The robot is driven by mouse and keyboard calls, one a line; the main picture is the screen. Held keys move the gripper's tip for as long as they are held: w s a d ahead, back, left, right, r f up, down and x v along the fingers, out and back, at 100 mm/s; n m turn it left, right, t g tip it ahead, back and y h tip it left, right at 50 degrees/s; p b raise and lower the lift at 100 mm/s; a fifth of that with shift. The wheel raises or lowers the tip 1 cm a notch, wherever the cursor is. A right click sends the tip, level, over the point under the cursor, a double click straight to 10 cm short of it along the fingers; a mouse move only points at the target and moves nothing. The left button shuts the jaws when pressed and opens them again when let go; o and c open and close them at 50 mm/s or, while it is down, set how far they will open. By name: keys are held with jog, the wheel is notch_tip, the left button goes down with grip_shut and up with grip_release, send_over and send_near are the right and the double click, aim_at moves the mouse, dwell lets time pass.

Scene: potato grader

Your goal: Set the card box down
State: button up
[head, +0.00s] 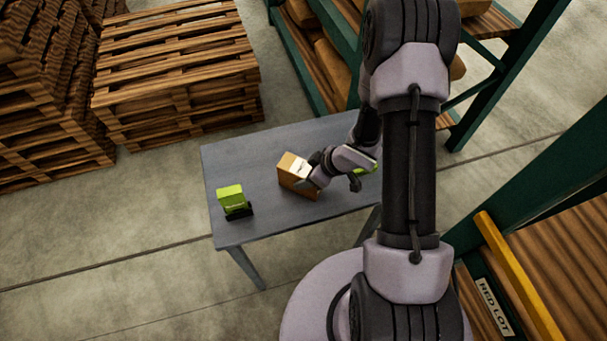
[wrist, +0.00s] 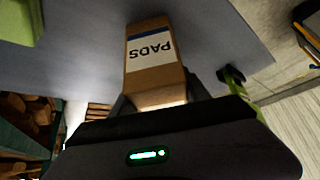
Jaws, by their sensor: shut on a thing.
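The card box (head: 295,171) is brown with a white and blue label. In the head view it is at the middle of the grey table (head: 228,167), upright and a little tilted. I cannot tell whether its base touches the table top. In the wrist view the box (wrist: 151,82) shows its label, reading PADS, upside down. My gripper (head: 311,172) is shut on the box from its right side. The fingers also show in the wrist view (wrist: 158,98), one on each side of the box. Part of the box is hidden behind the gripper.
A green box (head: 231,198) with a dark base stands at the table's left front. Another green thing (head: 366,168) is partly hidden behind my wrist. Stacked pallets (head: 175,70) stand behind left, green racking (head: 300,62) behind. The table's left back is clear.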

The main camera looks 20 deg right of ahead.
jog(key=shift+d, duration=0.2)
jog(key=o, duration=1.7)
jog(key=shift+a, duration=0.1)
jog(key=shift+c, duration=0.2)
